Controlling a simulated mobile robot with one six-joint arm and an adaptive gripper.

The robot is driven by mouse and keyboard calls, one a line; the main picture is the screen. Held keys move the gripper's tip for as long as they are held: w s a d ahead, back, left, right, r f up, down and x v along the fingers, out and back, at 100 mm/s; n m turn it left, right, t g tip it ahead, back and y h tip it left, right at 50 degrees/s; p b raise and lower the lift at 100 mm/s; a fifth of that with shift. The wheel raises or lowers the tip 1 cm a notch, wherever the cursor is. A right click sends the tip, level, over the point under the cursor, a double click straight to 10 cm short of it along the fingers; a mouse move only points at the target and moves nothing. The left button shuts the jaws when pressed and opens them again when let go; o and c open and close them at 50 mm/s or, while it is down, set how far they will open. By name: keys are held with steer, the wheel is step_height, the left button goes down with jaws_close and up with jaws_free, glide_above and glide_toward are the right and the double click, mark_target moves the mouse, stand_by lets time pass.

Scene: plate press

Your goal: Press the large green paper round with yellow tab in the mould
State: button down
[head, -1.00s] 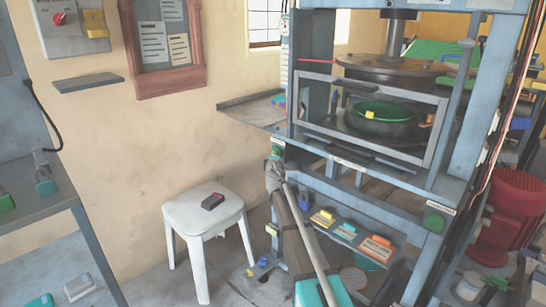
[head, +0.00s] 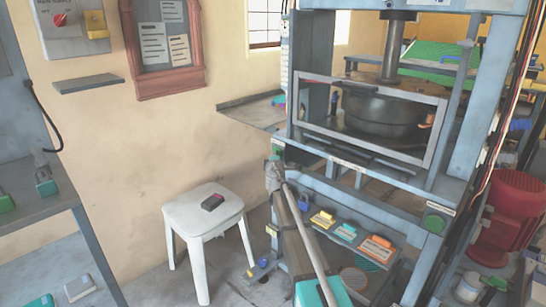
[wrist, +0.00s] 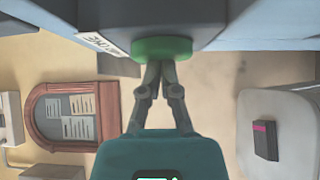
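The press ram (head: 394,50) is down and its round dark platen (head: 385,112) sits in the mould area behind the guard frame (head: 440,120). The green paper round and its yellow tab are hidden. I cannot tell the mould's edge from the platen. My gripper (head: 273,166) is at the press's left front post, just under a green button (head: 277,151). In the wrist view my gripper (wrist: 160,64) has its fingertips together, empty, against the green button (wrist: 162,48) or very close to it.
A second green button (head: 434,222) is on the right post. Yellow, teal and orange tabbed items (head: 347,232) lie on the lower shelf. A white stool (head: 190,212) with a small dark box (head: 213,202) stands left.

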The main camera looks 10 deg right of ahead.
steer(key=shift+w+d+h, duration=0.3)
steer(key=shift+d, duration=0.05)
steer(key=s+a, duration=0.2)
steer(key=s, duration=0.4)
steer(key=s+a, duration=0.3)
steer(key=s, duration=0.3)
steer(key=shift+s+a, duration=0.25)
steer(key=shift+s, duration=0.15)
